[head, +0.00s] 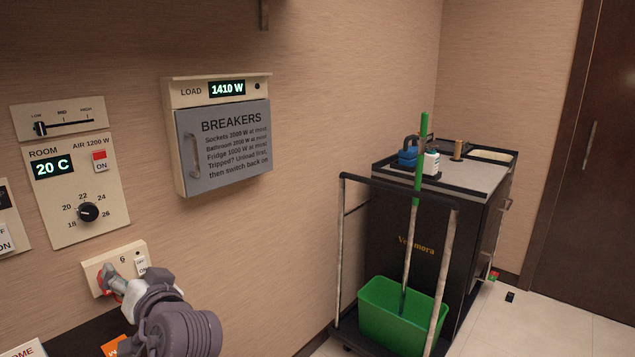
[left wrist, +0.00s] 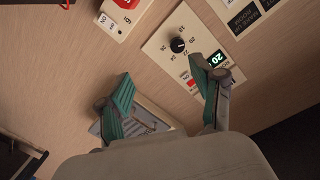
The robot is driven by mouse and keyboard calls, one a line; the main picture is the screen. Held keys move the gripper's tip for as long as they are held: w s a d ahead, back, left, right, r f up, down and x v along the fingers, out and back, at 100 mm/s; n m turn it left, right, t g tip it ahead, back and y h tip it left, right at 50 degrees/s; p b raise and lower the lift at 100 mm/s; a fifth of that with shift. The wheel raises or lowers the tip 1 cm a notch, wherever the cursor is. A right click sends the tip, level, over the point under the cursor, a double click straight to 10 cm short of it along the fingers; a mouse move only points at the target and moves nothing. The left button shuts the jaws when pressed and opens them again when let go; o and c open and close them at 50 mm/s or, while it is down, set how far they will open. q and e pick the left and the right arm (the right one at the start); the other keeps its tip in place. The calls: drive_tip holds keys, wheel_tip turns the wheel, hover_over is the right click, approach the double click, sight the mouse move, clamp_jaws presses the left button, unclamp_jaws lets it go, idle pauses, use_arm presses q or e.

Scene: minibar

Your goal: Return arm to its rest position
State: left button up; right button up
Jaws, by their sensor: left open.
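My left gripper (head: 112,278) reaches in from the bottom left, in front of the socket plate marked 6 (head: 127,258). The grey end of the gripper overlaps the red ring there, and I cannot tell in the head view whether it touches the plate. In the left wrist view my left gripper (left wrist: 170,70) has its two teal-padded fingers spread wide, with nothing between them. Part of a plate with a red ring (left wrist: 107,20) shows at the top edge there, apart from the fingers. My right gripper is not in view.
The thermostat panel (head: 60,212) and the breaker box (head: 222,150) are on the wall close by. A dark cart (head: 400,222) with a green bucket (head: 385,318) and a green-handled mop (head: 420,160) stands right. Open floor (head: 550,325) lies at the lower right.

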use_arm(q)
drive_tip(key=s+d+f+m+g+h, duration=0.2)
drive_tip(key=s+f+h, duration=0.3)
drive_tip(key=f, duration=0.7)
drive_tip(key=s+d+f+m+g+h, duration=0.1)
drive_tip(key=s+d+f+h, duration=0.15)
drive_tip(key=s+f, duration=0.6)
drive_tip(key=s+d+f+m+g+h, duration=0.1)
drive_tip(key=s+d+f+g+h, duration=0.2)
drive_tip(key=s+f, duration=0.4)
drive_tip(key=s+d+f+m+g+h, duration=0.1)
drive_tip(key=s+d+f+g+h, duration=0.15)
drive_tip(key=s+f, duration=0.45)
drive_tip(key=s+f+g+p, duration=0.1)
drive_tip(key=s+f+p, duration=0.25)
drive_tip(key=f, duration=2.05)
drive_tip(key=s+a+f+g, duration=0.1)
drive_tip(key=s+a+f, duration=0.1)
drive_tip(key=s+f, duration=1)
drive_tip(key=s+p, duration=0.1)
drive_tip(key=s, duration=0.3)
drive_tip(key=shift+s+f+m, duration=0.15)
drive_tip(key=shift+m, duration=0.25)
